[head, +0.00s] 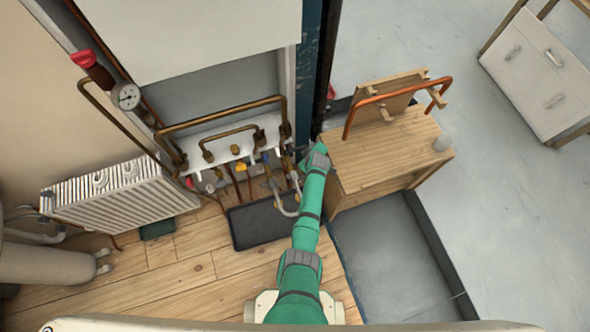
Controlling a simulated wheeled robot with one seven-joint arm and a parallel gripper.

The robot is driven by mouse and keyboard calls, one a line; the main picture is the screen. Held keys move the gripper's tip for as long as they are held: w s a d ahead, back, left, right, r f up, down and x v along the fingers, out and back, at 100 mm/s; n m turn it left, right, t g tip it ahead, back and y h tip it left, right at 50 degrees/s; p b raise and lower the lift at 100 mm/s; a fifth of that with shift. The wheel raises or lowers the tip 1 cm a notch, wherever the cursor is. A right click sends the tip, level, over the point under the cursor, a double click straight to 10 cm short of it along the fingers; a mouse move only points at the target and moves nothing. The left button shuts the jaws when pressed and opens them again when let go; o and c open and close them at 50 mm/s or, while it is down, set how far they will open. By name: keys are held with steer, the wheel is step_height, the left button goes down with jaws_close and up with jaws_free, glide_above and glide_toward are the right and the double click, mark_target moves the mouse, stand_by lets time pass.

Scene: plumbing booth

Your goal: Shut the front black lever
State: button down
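My arm reaches forward from the bottom of the head view. My gripper (318,152) is at its far end, beside the right end of the pipework and close to the wooden bench. Its fingers are too small and turned away to show whether they are open or shut. A row of valves with small coloured handles sits under the brass pipes: a red handle (189,182), a yellow handle (240,167) and a blue handle (265,158). I cannot make out a black lever for certain; it may be among the small dark parts near my gripper or hidden by it.
Brass pipes (222,112) arch over the valves. A white radiator (120,205) and a gauge (127,96) stand left. A dark tray (255,228) lies on the floor below. The wooden bench (380,155) with a copper pipe (390,92) stands close right of my gripper.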

steer(key=shift+w+r, duration=0.1)
steer(key=shift+w, duration=0.3)
steer(key=shift+w+r, duration=0.15)
steer(key=shift+w, duration=0.1)
steer(key=shift+a, duration=0.1)
steer(key=s+d+r, duration=0.6)
steer(key=s+r, duration=0.1)
steer(key=shift+s+d+r, duration=0.2)
steer(key=shift+s+d, duration=0.1)
steer(key=shift+s, duration=0.1)
stand_by(0.7)
